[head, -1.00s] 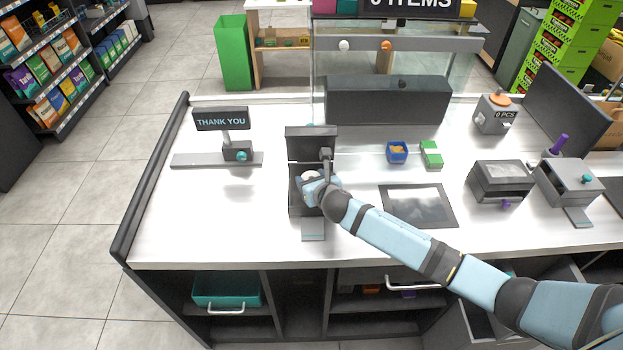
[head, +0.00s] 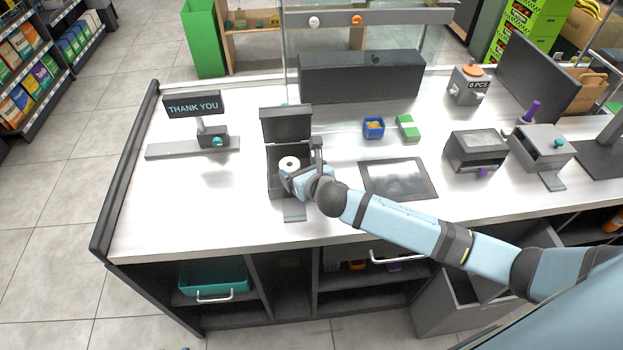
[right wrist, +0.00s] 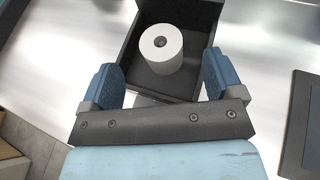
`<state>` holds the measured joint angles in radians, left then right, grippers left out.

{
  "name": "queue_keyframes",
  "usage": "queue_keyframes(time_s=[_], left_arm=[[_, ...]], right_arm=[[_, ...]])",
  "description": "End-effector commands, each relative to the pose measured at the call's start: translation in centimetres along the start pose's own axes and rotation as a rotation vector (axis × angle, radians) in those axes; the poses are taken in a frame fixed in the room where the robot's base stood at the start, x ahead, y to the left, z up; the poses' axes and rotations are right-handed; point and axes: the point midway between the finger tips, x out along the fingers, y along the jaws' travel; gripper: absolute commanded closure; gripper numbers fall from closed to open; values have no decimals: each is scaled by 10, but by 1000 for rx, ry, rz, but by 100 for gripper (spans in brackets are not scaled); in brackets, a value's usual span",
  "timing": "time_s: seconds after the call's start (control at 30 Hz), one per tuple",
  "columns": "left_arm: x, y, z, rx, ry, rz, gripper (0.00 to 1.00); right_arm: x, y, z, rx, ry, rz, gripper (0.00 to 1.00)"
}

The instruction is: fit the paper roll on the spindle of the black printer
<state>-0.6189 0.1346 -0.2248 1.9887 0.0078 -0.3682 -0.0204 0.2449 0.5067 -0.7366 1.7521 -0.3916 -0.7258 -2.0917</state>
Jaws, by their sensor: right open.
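The black printer (head: 273,160) stands on the counter with its lid (head: 287,123) raised. The white paper roll (head: 289,162) stands upright inside its open bay, with its hollow core facing up. In the right wrist view the roll (right wrist: 168,62) sits in the dark bay. A small grey spot shows in its core; I cannot tell whether it is the spindle, which is otherwise hidden. My right gripper (right wrist: 161,80) is open, its two blue fingers wide apart and clear of the roll. In the head view this gripper (head: 289,182) is at the bay's front edge.
A dark flat panel (head: 398,179) lies right of the printer. A blue box (head: 373,127) and a green block (head: 408,128) are behind it. The THANK YOU sign (head: 194,105) stands at left. Bare counter lies left of the printer.

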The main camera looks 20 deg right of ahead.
Motion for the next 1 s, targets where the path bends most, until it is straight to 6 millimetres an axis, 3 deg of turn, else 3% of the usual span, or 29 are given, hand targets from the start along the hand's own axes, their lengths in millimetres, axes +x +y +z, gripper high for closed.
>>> queue_keyframes(time_s=[0.1, 0.33, 1.0], left_arm=[[2, 0, 2, -1, -1, 1, 57], [3, 1, 4, -1, -2, 3, 57], [3, 2, 3, 0, 0, 4, 57]], right_arm=[[-27, 0, -2, -2, 1, 1, 14], [-61, 0, -1, -2, 0, 0, 14], [-68, 0, 0, 0, 0, 0, 14]])
